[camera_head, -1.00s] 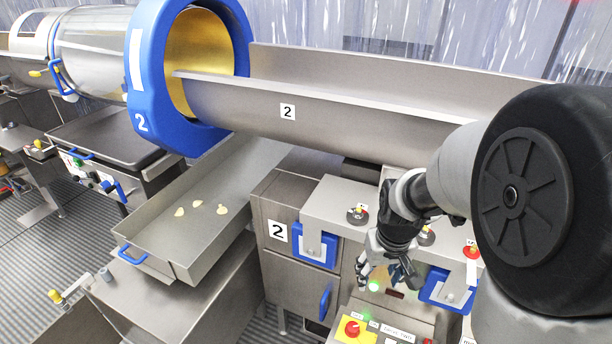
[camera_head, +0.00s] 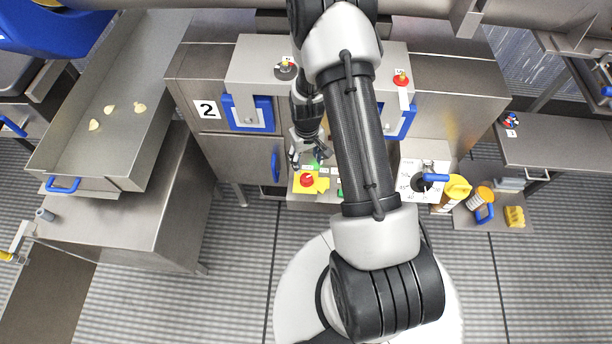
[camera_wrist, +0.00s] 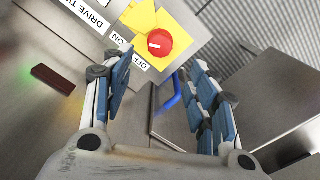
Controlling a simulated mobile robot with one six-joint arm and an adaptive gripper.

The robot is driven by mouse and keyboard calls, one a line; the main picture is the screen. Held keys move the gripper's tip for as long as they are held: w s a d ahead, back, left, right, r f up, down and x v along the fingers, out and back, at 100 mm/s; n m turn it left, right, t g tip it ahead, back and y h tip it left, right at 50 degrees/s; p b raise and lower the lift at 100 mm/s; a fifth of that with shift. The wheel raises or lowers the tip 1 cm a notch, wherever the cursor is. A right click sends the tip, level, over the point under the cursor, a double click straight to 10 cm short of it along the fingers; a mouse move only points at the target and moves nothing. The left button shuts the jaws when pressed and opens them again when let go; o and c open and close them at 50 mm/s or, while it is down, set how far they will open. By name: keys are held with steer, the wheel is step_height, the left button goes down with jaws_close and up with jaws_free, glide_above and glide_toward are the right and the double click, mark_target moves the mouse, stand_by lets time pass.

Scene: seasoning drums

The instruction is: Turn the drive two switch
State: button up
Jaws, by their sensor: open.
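The drive two switch is a red round knob (camera_wrist: 159,43) with a white mark, on a yellow plate (camera_wrist: 141,19). In the wrist view it is at the top, beside ON and OFF labels and a partly cut-off "DRIVE TW" label (camera_wrist: 84,14). In the head view the red knob (camera_head: 306,180) sits on the panel at the front of the machine. My gripper (camera_head: 306,161) is just behind the knob in the head view. In the wrist view my gripper (camera_wrist: 164,75) is open and empty, and the knob shows beyond and between its fingertips, apart from them.
A machine marked 2 (camera_head: 206,109) has blue-framed latches and a blue handle (camera_head: 275,166). A tray (camera_head: 84,148) with a few pale pieces is at left. A dial box (camera_head: 423,178) and yellow-capped container (camera_head: 453,191) are right of my arm. Floor in front is open.

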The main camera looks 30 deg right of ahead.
mark_target(306, 177)
step_height(306, 177, down, 10)
steer(key=b, duration=0.2)
steer(key=shift+f+b, duration=0.25)
steer(key=shift+b, duration=0.05)
steer(key=shift+c, duration=0.5)
jaws_close()
